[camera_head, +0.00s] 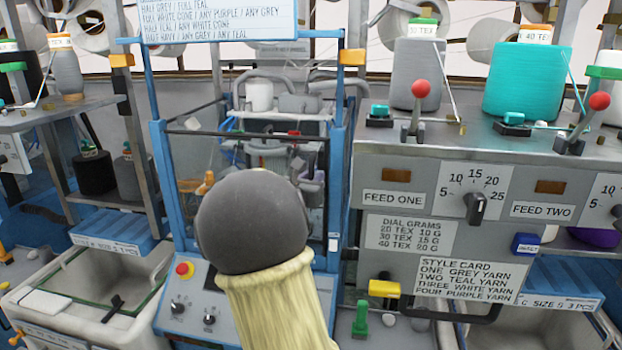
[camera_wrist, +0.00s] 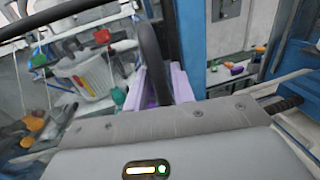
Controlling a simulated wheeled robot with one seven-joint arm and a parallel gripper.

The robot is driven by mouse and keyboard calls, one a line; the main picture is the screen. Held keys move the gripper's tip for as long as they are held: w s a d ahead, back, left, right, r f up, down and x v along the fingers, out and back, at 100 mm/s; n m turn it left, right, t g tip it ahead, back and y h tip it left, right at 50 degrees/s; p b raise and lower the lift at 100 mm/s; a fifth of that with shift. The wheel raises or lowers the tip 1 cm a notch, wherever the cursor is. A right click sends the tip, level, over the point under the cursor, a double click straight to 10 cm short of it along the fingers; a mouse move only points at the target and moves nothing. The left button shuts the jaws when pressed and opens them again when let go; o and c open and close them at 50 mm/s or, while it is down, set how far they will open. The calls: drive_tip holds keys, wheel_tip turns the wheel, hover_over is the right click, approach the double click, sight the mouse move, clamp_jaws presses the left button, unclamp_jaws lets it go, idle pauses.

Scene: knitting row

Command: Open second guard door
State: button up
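A guarded machine with a blue frame (camera_head: 161,180) stands in the middle of the head view. A dark rail (camera_head: 215,133) crosses its front, with machine parts visible behind it. My arm covers the lower middle of this front, and my gripper is hidden there. In the wrist view my gripper (camera_wrist: 166,84) shows two purple fingers. A dark curved bar (camera_wrist: 151,55), which looks like a handle, runs down in front of and between them. I cannot tell whether the fingers grip it. Which panel is the second guard door is not clear.
A grey cabinet with levers and dials (camera_head: 475,207) stands close on the right. A control panel with a red button (camera_head: 184,269) is below the machine. Bins (camera_head: 95,285) stand at the lower left.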

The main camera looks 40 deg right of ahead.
clamp_jaws()
drive_tip(key=shift+a, duration=0.15)
